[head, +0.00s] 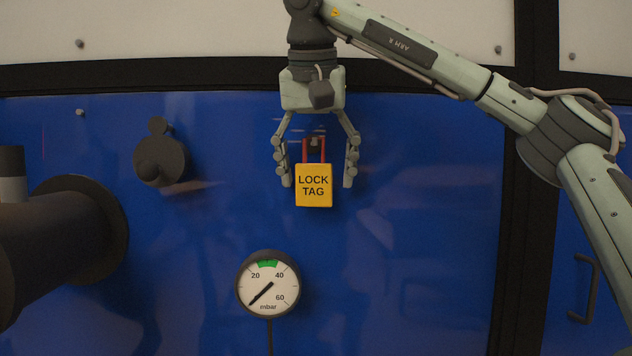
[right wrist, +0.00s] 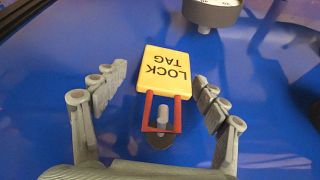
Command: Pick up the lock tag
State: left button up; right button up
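The lock tag (head: 314,185) is a yellow block with black lettering and a red shackle. It hangs by the shackle from a small grey peg on the blue panel. My right gripper (head: 318,182) is open, pointing down, with one finger on each side of the tag. Gaps show between both fingers and the tag. In the right wrist view the lock tag (right wrist: 163,72) lies between and just beyond the open fingers of my right gripper (right wrist: 158,88), and the peg (right wrist: 163,118) shows inside the shackle. My left gripper is not in view.
A round pressure gauge (head: 268,284) is mounted below the tag. A dark round knob (head: 161,158) is on the panel to the left. A large dark pipe (head: 55,240) juts out at the far left. A black handle (head: 586,290) is at the lower right.

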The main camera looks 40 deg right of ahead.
jog(key=shift+a+f, duration=0.15)
jog(key=shift+f, duration=0.15)
jog(key=shift+c, duration=0.9)
jog(key=c, duration=1.2)
jog(key=shift+a, duration=0.1)
jog(key=shift+r, duration=0.75)
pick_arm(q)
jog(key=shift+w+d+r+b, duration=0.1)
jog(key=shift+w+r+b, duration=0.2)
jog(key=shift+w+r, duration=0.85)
pick_arm(e)
jog(key=s+a, duration=0.7)
jog(key=s, duration=0.2)
jog(key=s+a, duration=0.4)
jog(key=shift+s+a, duration=0.3)
jog(key=shift+a, duration=0.05)
